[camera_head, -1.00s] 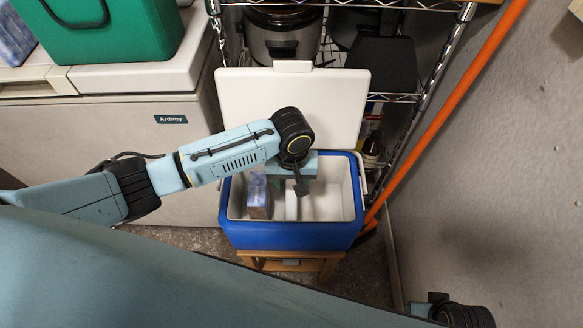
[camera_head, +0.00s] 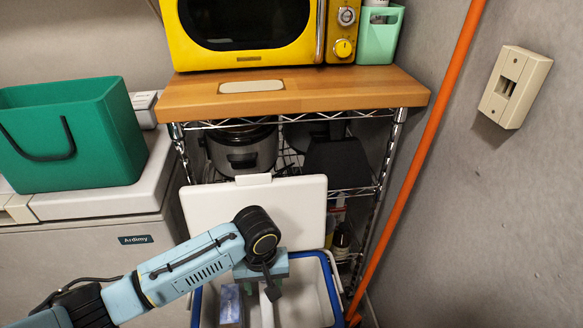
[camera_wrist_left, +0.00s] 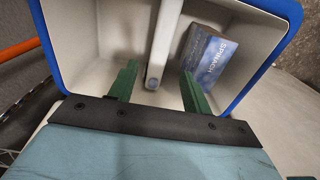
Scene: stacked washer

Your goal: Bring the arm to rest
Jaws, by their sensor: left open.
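My left arm reaches in from the left in the head view. Its gripper (camera_head: 266,288) points down over the open blue cooler (camera_head: 338,292). In the left wrist view the two green fingers (camera_wrist_left: 160,90) are apart, with a pale upright bar (camera_wrist_left: 163,45) of the cooler's inside showing between them. I see nothing gripped. A blue box marked spinach (camera_wrist_left: 208,52) lies in the cooler beside one finger; it also shows in the head view (camera_head: 230,304). My right gripper is not in view.
The cooler's white lid (camera_head: 300,205) stands open behind the gripper. A wire shelf with a wooden top (camera_head: 340,92) holds a yellow microwave (camera_head: 250,30). A green bag (camera_head: 75,135) sits on a chest freezer (camera_head: 90,255) at left. An orange pole (camera_head: 420,150) leans by the right wall.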

